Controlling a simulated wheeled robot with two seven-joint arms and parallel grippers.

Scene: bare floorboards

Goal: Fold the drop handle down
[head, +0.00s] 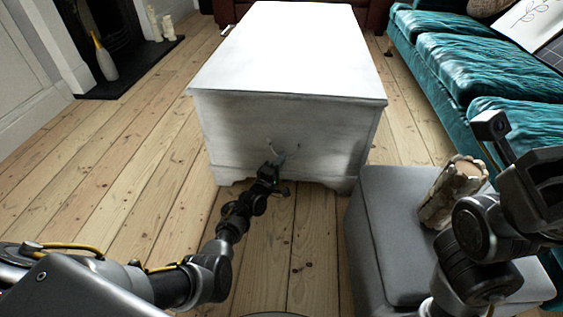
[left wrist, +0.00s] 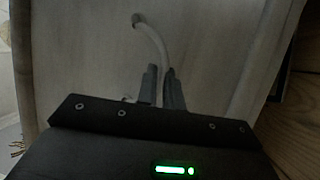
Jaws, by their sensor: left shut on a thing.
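The white chest (head: 340,132) stands in the middle of the head view, its end panel facing me. The pale, curved drop handle (left wrist: 152,40) sticks out from that panel in the left wrist view. It also shows small in the head view (head: 290,151). My left gripper (head: 277,162) is at the panel, and its fingers (left wrist: 162,82) are shut on the handle's near part. The held end is hidden between the fingers. My right arm is folded at the right of the head view, over the grey stool; its jaws cannot be made out.
A grey stool (head: 385,225) with a pale rolled object (head: 452,190) stands at the right front. A teal sofa (head: 450,60) lines the right side. A fireplace and a bottle (head: 104,60) are at the left. The floorboards left of the chest are clear.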

